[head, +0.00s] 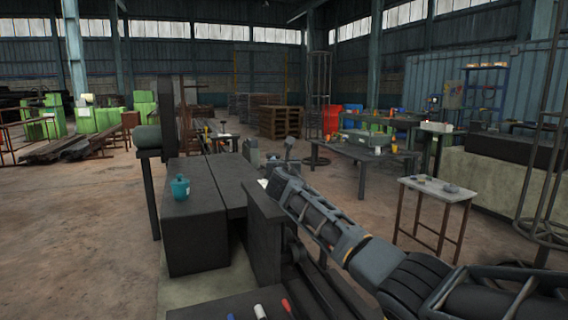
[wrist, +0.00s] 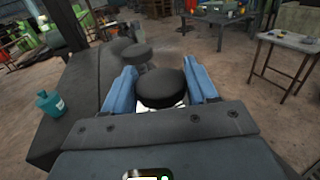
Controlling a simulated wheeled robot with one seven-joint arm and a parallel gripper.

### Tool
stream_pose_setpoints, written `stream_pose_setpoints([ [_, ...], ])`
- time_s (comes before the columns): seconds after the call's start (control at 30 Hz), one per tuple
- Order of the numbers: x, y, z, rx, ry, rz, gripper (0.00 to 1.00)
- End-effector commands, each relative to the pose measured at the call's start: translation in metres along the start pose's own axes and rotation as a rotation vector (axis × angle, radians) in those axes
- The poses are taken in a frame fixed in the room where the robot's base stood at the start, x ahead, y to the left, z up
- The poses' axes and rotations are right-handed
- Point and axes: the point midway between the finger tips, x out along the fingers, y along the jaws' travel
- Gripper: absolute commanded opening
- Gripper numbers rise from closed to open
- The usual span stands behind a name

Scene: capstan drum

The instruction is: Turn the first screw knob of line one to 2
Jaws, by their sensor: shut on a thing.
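A dark round knob (wrist: 162,92) stands between the two blue fingers of my gripper (wrist: 160,70) in the wrist view. The gripper is shut on this knob, with one finger on each side. A second dark round knob (wrist: 136,57) stands just beyond it, outside the fingers. In the head view my gripper (head: 276,172) is at the dark machine block (head: 268,222), at the end of my arm. I cannot read any scale or number by the held knob, and its turn angle cannot be told.
A teal bottle (head: 180,188) stands on the dark machine top, left of my gripper; it also shows in the wrist view (wrist: 49,104). A small table (head: 437,188) with small items stands to the right. Markers (head: 260,311) lie low at the front.

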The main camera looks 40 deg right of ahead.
Motion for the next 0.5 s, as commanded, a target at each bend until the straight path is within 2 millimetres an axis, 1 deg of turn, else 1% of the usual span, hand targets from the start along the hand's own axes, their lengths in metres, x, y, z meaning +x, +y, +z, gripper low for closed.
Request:
stream_pose_setpoints([
  [0.03,0.0001,0.0,0.0017,0.003,-0.002,0.001,0.27],
  [0.07,0.0001,0.0001,0.0018,0.004,-0.002,0.001,0.24],
  [0.37,0.0002,-0.0002,0.0047,0.004,-0.004,0.011,0.24],
  [0.5,0.0004,-0.0015,0.0073,0.002,-0.004,0.044,0.24],
])
